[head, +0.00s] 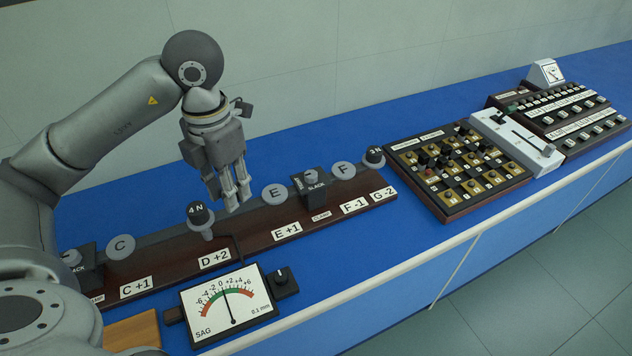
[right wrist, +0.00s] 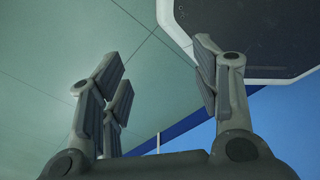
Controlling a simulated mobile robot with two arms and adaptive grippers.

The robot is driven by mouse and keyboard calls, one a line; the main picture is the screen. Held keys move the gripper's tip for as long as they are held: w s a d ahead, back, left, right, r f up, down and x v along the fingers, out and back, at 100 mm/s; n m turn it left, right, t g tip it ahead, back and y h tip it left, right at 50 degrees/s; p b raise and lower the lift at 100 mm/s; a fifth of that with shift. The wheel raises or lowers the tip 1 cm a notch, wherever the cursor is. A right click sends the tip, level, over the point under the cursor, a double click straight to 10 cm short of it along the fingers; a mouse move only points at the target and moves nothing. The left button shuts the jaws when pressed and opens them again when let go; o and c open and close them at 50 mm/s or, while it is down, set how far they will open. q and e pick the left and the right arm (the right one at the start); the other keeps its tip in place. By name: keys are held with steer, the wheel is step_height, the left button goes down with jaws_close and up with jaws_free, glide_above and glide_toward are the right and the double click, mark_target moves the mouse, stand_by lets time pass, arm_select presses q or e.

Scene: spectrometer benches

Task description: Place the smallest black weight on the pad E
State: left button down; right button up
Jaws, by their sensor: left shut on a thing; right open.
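My left gripper (head: 235,203) points down over the beam between pads D and E. Its fingers are close together on something I cannot make out. Pad E (head: 274,194) is a bare grey disc just right of the fingertips. A black weight marked 4 N (head: 199,213) stands on pad D, left of the fingers. Another black weight, seemingly marked 3 N (head: 375,156), stands at pad G at the beam's right end. My right gripper (right wrist: 160,75) is open and empty in the right wrist view, away from the weights.
Pads C (head: 121,246) and F (head: 343,170) are bare. A clamp block marked SLACK (head: 314,188) stands between E and F. A SAG dial (head: 228,303) sits in front of the beam. A switch panel (head: 459,170) lies to the right. Blue bench top is free behind the beam.

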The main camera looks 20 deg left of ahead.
arm_select(q)
steer(key=shift+w+d, duration=0.2)
steer(key=shift+w, duration=0.45)
steer(key=w+f+p, duration=0.3)
steer(key=w+f, duration=0.1)
steer(key=w, duration=0.4)
steer(key=p, duration=0.1)
glide_above(275, 193)
steer(key=f, duration=0.4)
steer(key=shift+s+f, duration=0.3)
steer(key=shift+s, duration=0.1)
steer(key=shift+w+f, duration=0.35)
steer(key=shift+f, duration=0.1)
steer(key=shift+f+p, duration=0.35)
steer(key=shift+p, duration=0.25)
step_height(275, 193, down, 2)
steer(key=shift+f+p, duration=0.1)
steer(key=shift+p, duration=0.5)
steer(key=shift+w+f, duration=0.1)
steer(key=shift+f, duration=0.15)
arm_select(e)
step_height(275, 193, up, 6)
steer(key=shift+d+r, duration=0.2)
steer(key=shift+d, duration=0.05)
